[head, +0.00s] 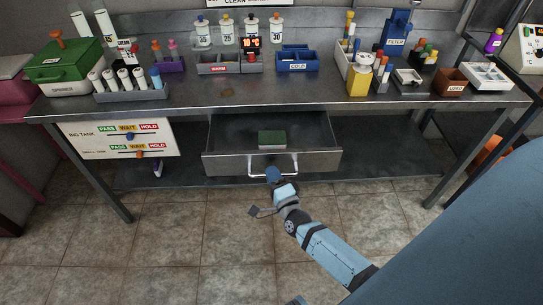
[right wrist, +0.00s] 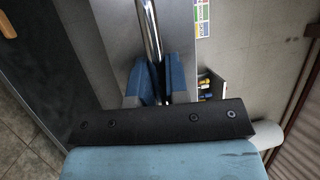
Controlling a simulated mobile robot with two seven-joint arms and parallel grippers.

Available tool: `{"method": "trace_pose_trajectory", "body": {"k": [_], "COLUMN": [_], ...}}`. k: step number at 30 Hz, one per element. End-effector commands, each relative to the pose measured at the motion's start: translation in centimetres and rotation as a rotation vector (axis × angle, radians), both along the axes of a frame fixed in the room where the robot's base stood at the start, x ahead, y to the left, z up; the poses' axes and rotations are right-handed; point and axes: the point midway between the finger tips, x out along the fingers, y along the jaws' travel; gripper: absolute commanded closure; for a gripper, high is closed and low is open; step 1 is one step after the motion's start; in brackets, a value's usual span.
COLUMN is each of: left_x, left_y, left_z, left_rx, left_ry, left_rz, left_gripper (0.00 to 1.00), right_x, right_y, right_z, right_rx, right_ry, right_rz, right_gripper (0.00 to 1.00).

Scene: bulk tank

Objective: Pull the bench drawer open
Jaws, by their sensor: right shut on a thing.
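The bench drawer (head: 222,160) is grey metal and stands pulled out below the bench top, its inside showing. A green box-like thing (head: 272,138) lies in it. A bright metal bar handle (head: 291,164) is on the drawer front. My right gripper (head: 273,174) is at the handle, and its blue fingers are shut on the bar. In the right wrist view the bar (right wrist: 150,35) runs between the two blue fingers (right wrist: 160,80). My left gripper is not in view.
The steel bench (head: 190,97) carries bottles, a blue bin (head: 297,62), tube racks and a green case (head: 66,62). A sign board (head: 125,139) hangs below at left. The tiled floor (head: 180,225) before the drawer is clear except for my arm.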

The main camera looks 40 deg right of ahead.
Motion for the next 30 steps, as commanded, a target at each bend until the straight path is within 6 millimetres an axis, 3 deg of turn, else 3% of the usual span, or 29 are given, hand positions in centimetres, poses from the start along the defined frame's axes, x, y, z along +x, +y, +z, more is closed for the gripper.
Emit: {"method": "trace_pose_trajectory", "body": {"k": [3, 9, 25, 26, 27, 28, 30], "left_x": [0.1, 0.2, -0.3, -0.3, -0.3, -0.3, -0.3], "left_y": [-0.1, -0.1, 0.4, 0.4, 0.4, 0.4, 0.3], "left_z": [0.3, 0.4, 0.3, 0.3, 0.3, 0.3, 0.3], "left_rx": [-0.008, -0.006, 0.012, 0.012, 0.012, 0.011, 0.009], "left_ry": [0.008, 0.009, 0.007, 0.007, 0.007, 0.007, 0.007], "left_rz": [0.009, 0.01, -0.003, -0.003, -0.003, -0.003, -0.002], "left_gripper": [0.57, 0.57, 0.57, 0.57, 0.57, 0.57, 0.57], "right_x": [-1.9, -3.7, -4.4, -4.4, -4.4, -4.4, -4.3], "right_y": [1.1, 2.3, 2.7, 2.7, 2.7, 2.7, 2.7], "right_z": [0.2, 0.1, 0.0, 0.0, 0.0, 0.0, 0.0], "right_rx": [0.001, 0.0, -0.001, -0.001, -0.001, -0.001, -0.001], "right_ry": [0.001, 0.0, -0.001, -0.001, -0.001, -0.001, -0.001], "right_rz": [0.0, 0.0, 0.0, 0.0, 0.0, 0.0, 0.0], "right_gripper": [1.0, 1.0, 1.0, 0.81, 0.72, 0.65, 0.61]}}
